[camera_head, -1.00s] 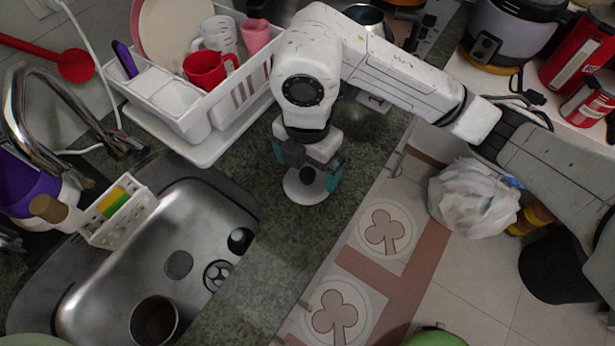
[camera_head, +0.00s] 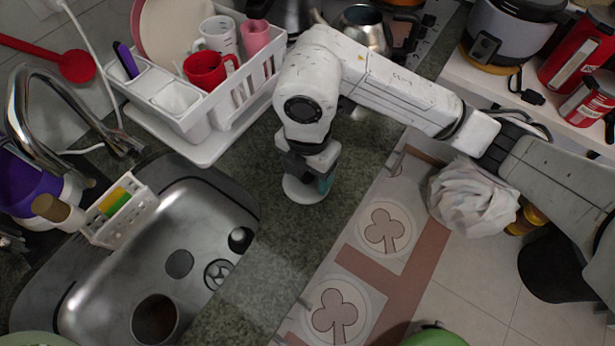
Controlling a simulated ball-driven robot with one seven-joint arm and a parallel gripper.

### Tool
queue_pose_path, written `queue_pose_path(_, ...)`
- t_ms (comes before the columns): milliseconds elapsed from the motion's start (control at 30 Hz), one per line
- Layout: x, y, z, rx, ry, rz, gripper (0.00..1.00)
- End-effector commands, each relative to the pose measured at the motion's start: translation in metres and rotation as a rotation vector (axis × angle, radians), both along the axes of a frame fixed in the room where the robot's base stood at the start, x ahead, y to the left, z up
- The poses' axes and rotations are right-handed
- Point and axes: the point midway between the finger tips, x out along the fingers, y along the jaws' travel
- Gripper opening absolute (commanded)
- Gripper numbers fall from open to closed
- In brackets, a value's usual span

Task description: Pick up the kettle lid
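A pale round disc that looks like the kettle lid (camera_head: 300,194) lies on the dark green counter, right of the sink. My gripper (camera_head: 318,180) points down directly over it and hides its middle and far side. One teal finger shows at the lid's right side; the other finger is hidden. Whether the fingers touch the lid's knob cannot be seen. A metal kettle (camera_head: 362,28) stands at the back of the counter, partly behind my arm.
A white dish rack (camera_head: 200,125) with red, white and pink cups stands left of my gripper. The steel sink (camera_head: 205,210) is at the lower left. The counter (camera_head: 235,305) is clear toward the front.

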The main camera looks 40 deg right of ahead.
Motion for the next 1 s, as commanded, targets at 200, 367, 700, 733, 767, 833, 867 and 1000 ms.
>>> queue_pose_path(200, -0.0013, 0.0008, -0.0062, -0.004, 0.009, 0.0, 0.32)
queue_pose_path(367, -0.0012, 0.0008, -0.0073, -0.004, 0.01, -0.001, 0.2)
queue_pose_path(700, -0.0011, 0.0009, -0.0084, -0.004, 0.01, -0.002, 0.16)
queue_pose_path(733, -0.0011, 0.0009, -0.0084, -0.004, 0.01, -0.002, 0.16)
queue_pose_path(767, -0.0011, 0.0009, -0.0085, -0.004, 0.01, -0.002, 0.15)
queue_pose_path(833, -0.0011, 0.001, -0.0083, -0.004, 0.01, -0.002, 0.15)
queue_pose_path(867, -0.0011, 0.001, -0.0079, -0.004, 0.01, -0.002, 0.15)
queue_pose_path(1000, -0.0009, 0.0009, -0.002, -0.005, 0.01, -0.001, 0.0)
